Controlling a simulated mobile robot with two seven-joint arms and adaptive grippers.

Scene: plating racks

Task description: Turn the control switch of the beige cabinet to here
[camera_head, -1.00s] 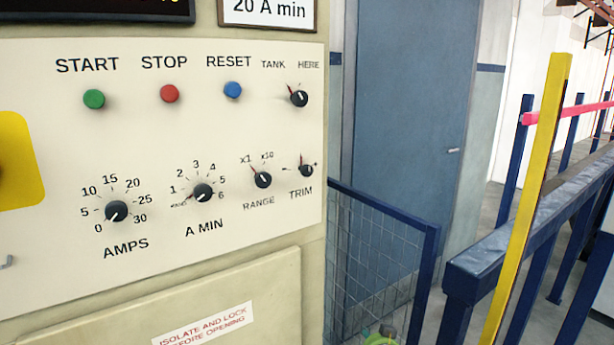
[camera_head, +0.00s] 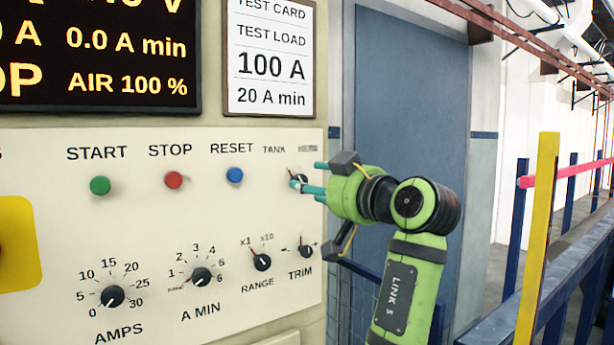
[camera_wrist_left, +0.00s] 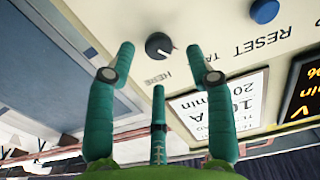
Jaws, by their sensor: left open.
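The beige cabinet (camera_head: 60,230) fills the left of the head view. Its control switch (camera_head: 299,180) is a small black knob under the labels TANK and HERE, partly hidden by my fingers. In the left wrist view the switch (camera_wrist_left: 159,46) shows upside down, its white line slanting toward the TANK side. My left gripper (camera_head: 308,181) has its teal fingers spread at the switch. In the left wrist view the open fingers (camera_wrist_left: 160,70) stand either side of the knob, apart from it, with nothing held. My right gripper is out of view.
The blue RESET button (camera_head: 235,175) is left of the switch, and the TRIM knob (camera_head: 306,251) is below it. A test card (camera_head: 270,60) hangs above. A yellow post (camera_head: 538,230) and blue railing stand at the right, a blue door (camera_head: 410,90) behind.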

